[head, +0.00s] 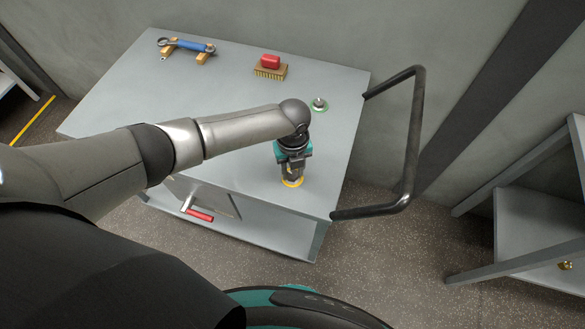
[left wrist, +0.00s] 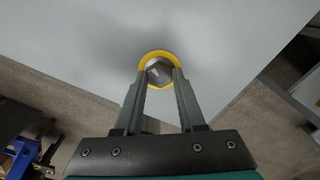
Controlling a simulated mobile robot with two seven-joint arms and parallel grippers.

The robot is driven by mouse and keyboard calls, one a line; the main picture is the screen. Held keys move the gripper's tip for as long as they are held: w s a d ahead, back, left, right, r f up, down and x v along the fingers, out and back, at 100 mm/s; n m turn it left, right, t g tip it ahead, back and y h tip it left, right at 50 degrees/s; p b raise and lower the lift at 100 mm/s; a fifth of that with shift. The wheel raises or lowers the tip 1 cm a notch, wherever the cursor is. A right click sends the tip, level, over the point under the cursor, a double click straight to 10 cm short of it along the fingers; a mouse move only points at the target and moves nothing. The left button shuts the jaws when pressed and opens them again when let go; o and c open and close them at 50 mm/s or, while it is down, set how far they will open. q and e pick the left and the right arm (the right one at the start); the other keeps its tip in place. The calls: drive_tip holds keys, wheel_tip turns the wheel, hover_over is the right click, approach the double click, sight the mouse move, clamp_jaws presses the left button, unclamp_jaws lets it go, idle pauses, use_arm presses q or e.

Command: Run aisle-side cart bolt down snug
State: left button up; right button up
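The cart (head: 230,90) has a grey top and a black bar handle on its right side. A grey hex bolt (left wrist: 159,71) sits within a yellow ring (head: 292,183) near the cart's front right corner. My left gripper (head: 291,176) points down at this ring. In the left wrist view its two fingertips (left wrist: 161,75) lie on either side of the bolt head with no clear gap, shut on it. The fingers partly hide the bolt and ring. My right gripper is not in view.
A blue-handled wrench (head: 190,45) lies on wooden rests at the back left. A red block on a brush (head: 270,67) stands at the back middle. A red-handled tool (head: 200,215) lies on the lower shelf. The handle (head: 412,140) juts out right.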

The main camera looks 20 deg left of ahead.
sight(293, 174)
use_arm(q)
drive_tip(key=o, duration=0.4)
wheel_tip(293, 174, up, 15)
drive_tip(key=p, duration=0.2)
drive_tip(key=shift+r+p, duration=0.15)
drive_tip(key=shift+p, duration=0.15)
